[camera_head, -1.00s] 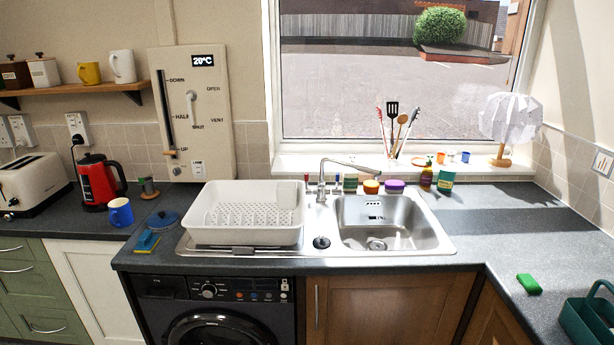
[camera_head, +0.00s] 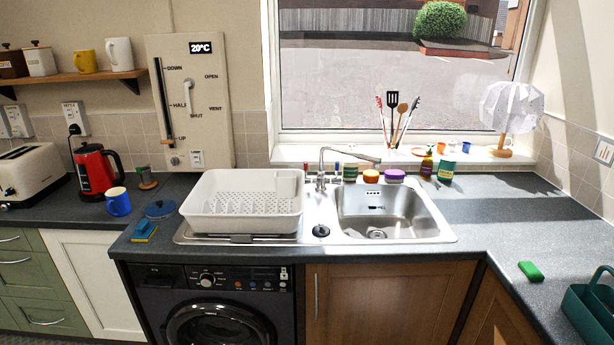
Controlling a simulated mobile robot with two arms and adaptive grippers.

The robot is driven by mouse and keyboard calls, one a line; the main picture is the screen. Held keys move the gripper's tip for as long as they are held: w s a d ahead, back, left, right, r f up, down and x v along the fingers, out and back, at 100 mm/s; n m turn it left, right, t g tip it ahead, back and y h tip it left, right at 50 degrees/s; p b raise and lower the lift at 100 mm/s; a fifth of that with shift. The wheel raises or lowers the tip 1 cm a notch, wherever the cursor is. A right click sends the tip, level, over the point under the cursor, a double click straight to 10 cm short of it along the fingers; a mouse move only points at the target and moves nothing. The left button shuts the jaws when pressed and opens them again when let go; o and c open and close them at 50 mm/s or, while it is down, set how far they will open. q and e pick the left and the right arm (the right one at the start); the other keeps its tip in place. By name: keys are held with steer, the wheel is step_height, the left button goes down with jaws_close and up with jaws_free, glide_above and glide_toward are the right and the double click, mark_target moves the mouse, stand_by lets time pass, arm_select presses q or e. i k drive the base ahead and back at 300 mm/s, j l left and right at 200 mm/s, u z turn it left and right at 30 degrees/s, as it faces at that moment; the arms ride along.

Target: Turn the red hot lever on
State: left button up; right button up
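The chrome tap (camera_head: 322,165) stands behind the sink (camera_head: 392,215), its spout reaching right over the basin. A small red lever (camera_head: 306,167) shows at the tap's left side, just behind the dish rack. A small blue lever (camera_head: 337,169) shows at its right side. Both are too small to read their exact turn, and I cannot make out any running water. Neither of my grippers is in view.
A white dish rack (camera_head: 243,222) stands on the drainer left of the basin, close to the red lever. Pots and bottles such as the purple-lidded pot (camera_head: 394,176) line the back of the sink. The counter right of the sink (camera_head: 500,225) is mostly clear.

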mark_target(308, 179)
steer(key=i+l+u, duration=0.15)
steer(key=i+l, duration=0.2)
steer(key=i+l+u, duration=0.15)
steer(key=i+l, duration=0.2)
steer(key=i+l+u, duration=0.15)
steer(key=i+l, duration=0.2)
steer(key=l, duration=0.2)
